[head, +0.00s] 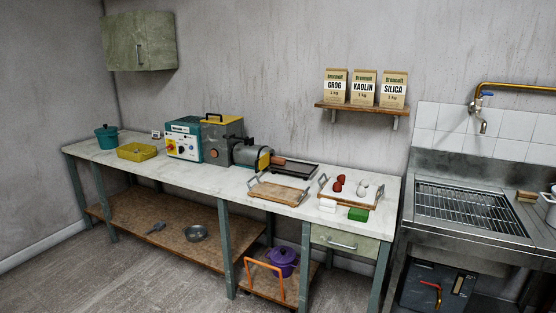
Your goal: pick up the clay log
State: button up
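A short reddish-brown clay log (278,160) shows at the mouth of the grey extruder barrel (246,153) on the worktable. It lies over the left end of a black tray (297,171). Whether it is still joined to the extruder is too small to tell. My gripper is not in view.
A wooden tray (261,198) with handles lies in front of the black tray. A sink (468,209) stands right.

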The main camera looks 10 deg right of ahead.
aim_at(273, 160)
jog(key=i, duration=1.05)
jog(key=u, duration=0.4)
